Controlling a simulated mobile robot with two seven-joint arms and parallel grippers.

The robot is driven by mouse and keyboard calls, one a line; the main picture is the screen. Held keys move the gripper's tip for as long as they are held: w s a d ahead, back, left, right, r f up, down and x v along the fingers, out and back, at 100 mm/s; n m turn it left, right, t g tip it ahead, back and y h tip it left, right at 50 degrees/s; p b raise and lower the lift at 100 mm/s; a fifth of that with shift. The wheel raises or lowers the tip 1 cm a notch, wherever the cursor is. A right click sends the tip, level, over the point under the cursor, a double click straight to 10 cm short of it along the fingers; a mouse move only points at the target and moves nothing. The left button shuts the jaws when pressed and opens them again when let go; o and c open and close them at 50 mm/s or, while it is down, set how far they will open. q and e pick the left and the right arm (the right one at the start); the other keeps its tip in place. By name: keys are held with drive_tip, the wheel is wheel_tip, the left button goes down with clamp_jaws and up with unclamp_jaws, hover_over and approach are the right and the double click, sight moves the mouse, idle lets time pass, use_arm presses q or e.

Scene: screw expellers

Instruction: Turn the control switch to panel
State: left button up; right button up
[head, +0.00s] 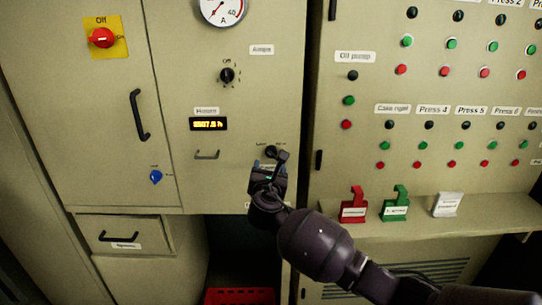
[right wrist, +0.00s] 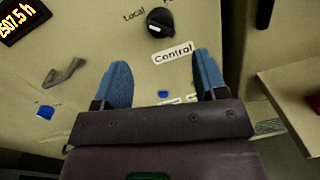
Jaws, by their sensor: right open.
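The control switch (right wrist: 160,22) is a round black knob above a white "Control" label in the right wrist view. "Local" is written to its left; the writing to its right is cut off. In the head view the switch (head: 271,151) is on the lower right of the beige cabinet, just above my right gripper. My right gripper (head: 269,164) is open and empty. In the right wrist view its two blue fingers (right wrist: 162,62) are spread apart below the switch, with the label between their tips. I cannot tell whether they touch the panel. My left gripper is not in view.
A small metal handle (head: 207,155) and an hour display (head: 208,124) are left of the switch. A black rotary knob (head: 227,76) is higher up. To the right, a ledge (head: 484,214) projects below the button panel, bearing red (head: 353,209) and green (head: 395,207) holders.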

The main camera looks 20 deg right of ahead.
sight(271, 154)
drive_tip(key=b+x, duration=0.1)
drive_tip(key=x, duration=0.6)
drive_tip(key=shift+w+d+f, duration=0.1)
drive_tip(key=shift+w, duration=0.2)
drive_tip(key=shift+w+d, duration=0.2)
drive_tip(key=shift+w, duration=0.35)
drive_tip(key=c, duration=0.9)
